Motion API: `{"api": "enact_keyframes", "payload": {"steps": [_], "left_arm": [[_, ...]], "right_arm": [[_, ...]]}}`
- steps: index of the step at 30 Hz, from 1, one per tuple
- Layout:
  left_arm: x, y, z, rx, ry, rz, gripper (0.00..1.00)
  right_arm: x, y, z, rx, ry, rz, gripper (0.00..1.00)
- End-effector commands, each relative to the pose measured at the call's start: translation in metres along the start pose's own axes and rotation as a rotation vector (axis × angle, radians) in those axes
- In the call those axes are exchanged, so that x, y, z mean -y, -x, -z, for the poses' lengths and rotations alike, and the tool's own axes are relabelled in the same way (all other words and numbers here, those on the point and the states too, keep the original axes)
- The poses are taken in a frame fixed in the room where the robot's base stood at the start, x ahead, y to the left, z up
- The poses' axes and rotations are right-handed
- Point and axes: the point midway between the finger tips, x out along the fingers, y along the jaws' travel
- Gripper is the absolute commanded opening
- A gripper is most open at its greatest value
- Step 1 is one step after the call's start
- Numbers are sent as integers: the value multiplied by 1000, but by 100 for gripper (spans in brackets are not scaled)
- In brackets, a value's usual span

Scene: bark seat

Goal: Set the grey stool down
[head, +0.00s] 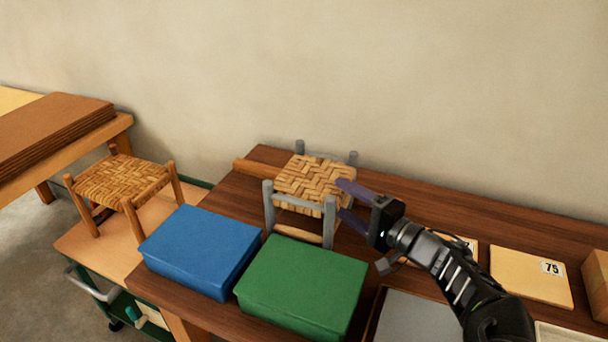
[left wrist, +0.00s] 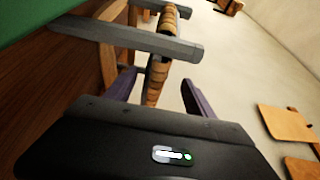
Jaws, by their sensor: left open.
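The grey stool (head: 312,183), with grey legs and a woven bark seat, stands upright on the dark wooden table, behind the green box. My left gripper (head: 341,198) reaches it from the right and is open, its purple fingers at the seat's right side. In the left wrist view the stool's grey leg (left wrist: 130,37) crosses the top, and the seat's edge lies between the spread fingers (left wrist: 157,78). I see no clear contact there. Part of the stool's right side is hidden behind the fingers. My right gripper is not in view.
A blue box (head: 200,250) and a green box (head: 302,285) stand at the table's front. A wooden stool (head: 122,180) stands on a cart at left. Wooden boards, one marked 75 (head: 530,275), and a grey tray (head: 412,318) lie right. The wall is close behind.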

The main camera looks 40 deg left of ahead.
Motion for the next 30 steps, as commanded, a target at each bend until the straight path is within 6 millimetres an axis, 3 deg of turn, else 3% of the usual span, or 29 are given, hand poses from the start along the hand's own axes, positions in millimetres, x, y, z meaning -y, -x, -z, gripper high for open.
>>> {"api": "enact_keyframes", "payload": {"steps": [11,19,30], "left_arm": [[0,-1,0,0,0,0,63],[0,-25,0,2,0,1,63],[-1,-30,1,1,0,0,63]], "right_arm": [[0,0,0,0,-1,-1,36],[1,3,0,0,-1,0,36],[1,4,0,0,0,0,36]]}}
